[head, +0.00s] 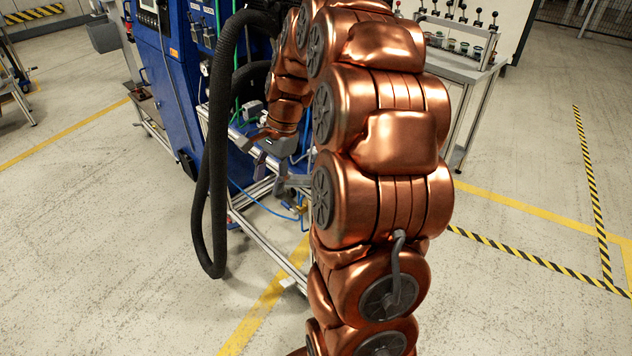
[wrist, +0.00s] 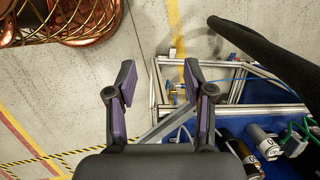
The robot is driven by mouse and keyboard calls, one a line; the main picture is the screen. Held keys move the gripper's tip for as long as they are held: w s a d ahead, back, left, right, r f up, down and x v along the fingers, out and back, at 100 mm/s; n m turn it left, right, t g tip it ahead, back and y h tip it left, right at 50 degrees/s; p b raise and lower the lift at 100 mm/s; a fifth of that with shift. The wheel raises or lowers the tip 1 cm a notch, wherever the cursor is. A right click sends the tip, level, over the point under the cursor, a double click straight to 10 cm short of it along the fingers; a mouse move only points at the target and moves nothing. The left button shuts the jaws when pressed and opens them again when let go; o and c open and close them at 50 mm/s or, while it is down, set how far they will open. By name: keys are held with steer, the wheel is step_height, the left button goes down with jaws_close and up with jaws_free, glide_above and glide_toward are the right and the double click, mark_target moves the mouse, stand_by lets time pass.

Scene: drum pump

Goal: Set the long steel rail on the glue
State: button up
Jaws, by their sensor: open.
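My gripper (wrist: 160,82) is open in the wrist view, its two dark fingers with purple pads apart and nothing between them. In the head view my gripper (head: 254,150) is small, beside the blue machine and above an aluminium frame, partly hidden by my copper arm. I cannot make out a separate long steel rail or the glue in either view. Metal bars of the aluminium frame (wrist: 157,88) show below and beyond the fingers in the wrist view, and I cannot tell whether one of them is the rail.
The blue machine (head: 168,85) stands at the left with a thick black hose (head: 200,215) hanging in front. The hose (wrist: 270,50) also crosses the wrist view's upper right. A table with bottles (head: 462,62) stands behind my arm.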

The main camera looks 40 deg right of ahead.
steer(key=d+f+m, duration=0.2)
steer(key=d+m, duration=0.1)
steer(key=d, duration=0.4)
steer(key=w+d+f+m+t, duration=0.1)
steer(key=d+f+m, duration=0.2)
steer(key=d, duration=0.4)
steer(key=d+f+m+t, duration=0.1)
steer(key=d+m, duration=0.3)
steer(key=d, duration=0.4)
steer(key=shift+w+f, duration=0.3)
steer(key=shift+f, duration=0.45)
steer(key=shift+d+f+t, duration=0.1)
steer(key=shift+f+t, duration=0.1)
steer(key=shift+t, duration=0.1)
steer(key=shift+w+p+x, duration=0.15)
steer(key=shift+p+x, duration=0.3)
steer(key=shift+x, duration=1.4)
steer(key=shift+w+p+x, duration=0.15)
steer(key=shift+p+x, duration=0.3)
steer(key=shift+x, duration=1.45)
steer(key=shift+r, duration=0.15)
steer(key=shift+c, duration=0.3)
jaws_close()
